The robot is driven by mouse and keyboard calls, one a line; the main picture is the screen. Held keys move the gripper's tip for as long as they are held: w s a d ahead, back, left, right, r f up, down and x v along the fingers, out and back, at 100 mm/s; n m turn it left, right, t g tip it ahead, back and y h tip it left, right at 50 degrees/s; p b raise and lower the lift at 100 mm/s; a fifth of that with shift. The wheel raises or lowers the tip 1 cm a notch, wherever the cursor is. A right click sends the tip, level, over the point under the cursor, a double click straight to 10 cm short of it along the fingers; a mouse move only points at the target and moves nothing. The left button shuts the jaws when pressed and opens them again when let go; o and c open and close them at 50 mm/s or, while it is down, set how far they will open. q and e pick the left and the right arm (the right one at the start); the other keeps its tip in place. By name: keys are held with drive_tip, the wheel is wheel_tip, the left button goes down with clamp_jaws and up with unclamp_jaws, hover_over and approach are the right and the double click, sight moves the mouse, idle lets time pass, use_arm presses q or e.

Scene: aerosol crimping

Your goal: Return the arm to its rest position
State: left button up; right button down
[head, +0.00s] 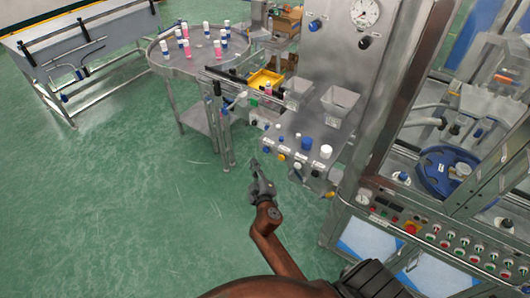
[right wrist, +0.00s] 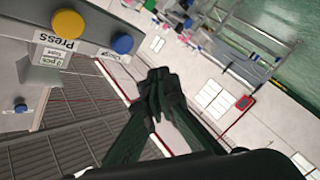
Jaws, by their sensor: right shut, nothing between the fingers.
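My right gripper (head: 257,174) shows in the head view below the steel filling machine, over open green floor. In the right wrist view the right gripper (right wrist: 163,88) has its dark fingers together with nothing between them. My brown right arm reaches up to it from the bottom of the head view. My left gripper is not in the head view.
The steel machine (head: 306,130) with buttons and funnels stands just right of the gripper. A round table (head: 178,60) holds several pink and white cans. A yellow tray (head: 265,79) lies behind the machine's front. A cabinet with a control panel (head: 440,240) stands right. Green floor (head: 130,200) is clear left.

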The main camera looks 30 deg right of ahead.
drive_tip(key=shift+a, duration=0.15)
drive_tip(key=shift+f, duration=0.1)
idle(0.5)
